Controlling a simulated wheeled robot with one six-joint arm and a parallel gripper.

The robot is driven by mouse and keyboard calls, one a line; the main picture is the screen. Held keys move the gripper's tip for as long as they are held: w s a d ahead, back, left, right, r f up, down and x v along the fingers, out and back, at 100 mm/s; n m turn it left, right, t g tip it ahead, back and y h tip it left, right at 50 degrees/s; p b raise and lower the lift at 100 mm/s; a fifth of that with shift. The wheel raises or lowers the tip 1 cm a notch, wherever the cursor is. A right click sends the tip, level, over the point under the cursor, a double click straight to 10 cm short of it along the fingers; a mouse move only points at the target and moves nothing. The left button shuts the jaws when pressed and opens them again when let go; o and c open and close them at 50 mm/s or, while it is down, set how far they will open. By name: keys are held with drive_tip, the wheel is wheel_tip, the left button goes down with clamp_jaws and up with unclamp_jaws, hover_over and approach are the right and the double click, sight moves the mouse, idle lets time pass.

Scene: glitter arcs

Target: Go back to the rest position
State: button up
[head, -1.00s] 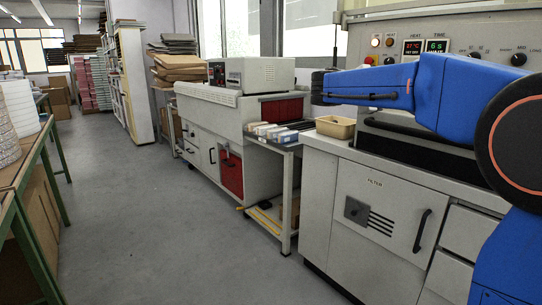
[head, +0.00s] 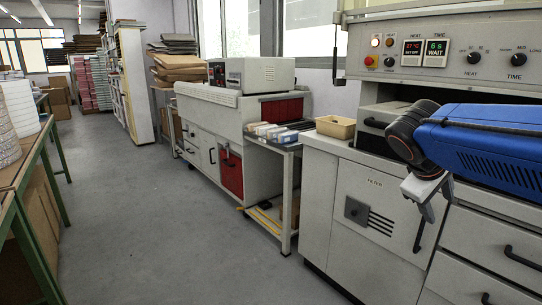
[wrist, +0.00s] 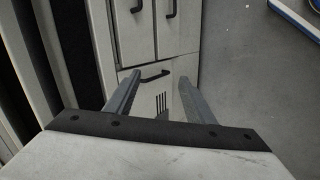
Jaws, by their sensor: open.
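My gripper (head: 427,205) is at the right of the head view, at the end of my blue arm, in front of the grey machine's cabinet fronts. It points downward there. In the wrist view its two grey fingers (wrist: 160,85) stand well apart with nothing between them, so it is open and empty. The fingers do not visibly touch anything. My blue forearm hides part of the grey machine.
The grey machine (head: 373,220) has handled doors, drawers and a control panel (head: 440,50). A tan tray (head: 336,127) sits on its top. A low side table (head: 285,151) holds small boxes. A green-framed bench (head: 38,165) stands left. The floor (head: 170,230) between is clear.

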drive_tip(key=s+a+f+m+y, duration=0.2)
drive_tip(key=s+a+f, duration=0.3)
drive_tip(key=s+f, duration=0.3)
drive_tip(key=s+a+f+m+y, duration=0.3)
drive_tip(key=s+a+f+y, duration=0.1)
drive_tip(key=s+f, duration=0.3)
drive_tip(key=shift+s+a+f+t+y, duration=0.4)
drive_tip(key=shift+s+a, duration=0.3)
